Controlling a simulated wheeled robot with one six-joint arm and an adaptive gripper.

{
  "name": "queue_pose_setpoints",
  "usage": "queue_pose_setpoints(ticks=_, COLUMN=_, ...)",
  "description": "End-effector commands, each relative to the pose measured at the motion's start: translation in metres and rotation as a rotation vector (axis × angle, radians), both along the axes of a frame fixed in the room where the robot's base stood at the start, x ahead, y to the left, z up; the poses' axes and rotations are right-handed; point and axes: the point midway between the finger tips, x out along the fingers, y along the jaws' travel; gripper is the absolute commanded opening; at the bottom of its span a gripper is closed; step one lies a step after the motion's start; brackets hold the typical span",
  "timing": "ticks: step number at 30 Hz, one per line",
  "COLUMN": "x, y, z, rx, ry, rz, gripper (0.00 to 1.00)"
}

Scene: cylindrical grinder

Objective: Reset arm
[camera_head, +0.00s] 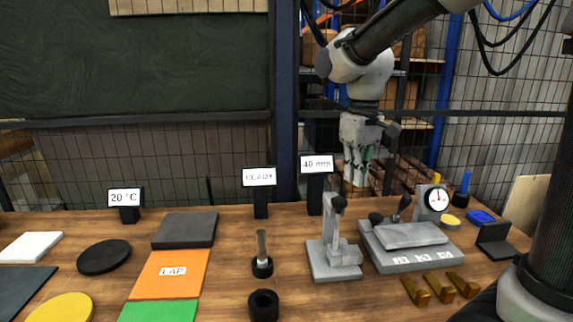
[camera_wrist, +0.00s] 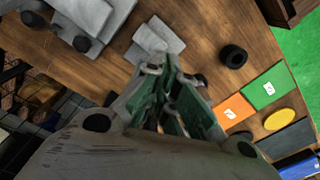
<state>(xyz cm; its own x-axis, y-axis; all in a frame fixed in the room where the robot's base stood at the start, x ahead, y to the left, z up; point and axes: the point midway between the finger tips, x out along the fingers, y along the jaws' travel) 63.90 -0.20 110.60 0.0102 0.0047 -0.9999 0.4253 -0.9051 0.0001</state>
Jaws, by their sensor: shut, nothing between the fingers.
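My gripper (camera_head: 357,180) hangs from my arm in the head view, pointing down behind the back right part of the wooden table. It is shut and holds nothing. In the wrist view my gripper (camera_wrist: 172,75) shows its green-lined fingers close together, with the table beyond them. No task object is between the fingers. The gripper appears clear of the table and of the fixtures on it.
The table (camera_head: 225,240) holds a grey stand (camera_head: 335,258), a grey fixture block (camera_head: 410,240) with a dial gauge (camera_head: 437,199), and several brass blocks (camera_head: 440,287). Signs (camera_head: 258,178) stand along its back. An orange mat (camera_head: 170,274) and a black ring (camera_head: 263,305) lie in front.

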Motion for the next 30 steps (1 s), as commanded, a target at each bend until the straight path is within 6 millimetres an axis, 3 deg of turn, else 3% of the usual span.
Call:
queue_pose_setpoints(ticks=3, x=-0.040, y=-0.037, z=0.003, rx=0.020, ry=-0.052, rz=-0.085, gripper=0.00)
queue_pose_setpoints(ticks=9, x=-0.109, y=-0.093, z=0.001, rx=0.054, ry=-0.159, rz=-0.237, gripper=0.00)
queue_pose_setpoints(ticks=15, x=-0.162, y=-0.129, z=0.000, rx=0.073, ry=-0.267, rz=-0.359, gripper=0.00)
queue_pose_setpoints(ticks=21, x=-0.177, y=-0.144, z=0.013, rx=0.082, ry=-0.352, rz=-0.425, gripper=0.00)
queue_pose_setpoints(ticks=30, x=-0.178, y=-0.147, z=0.014, rx=0.082, ry=-0.357, rz=-0.439, gripper=0.00)
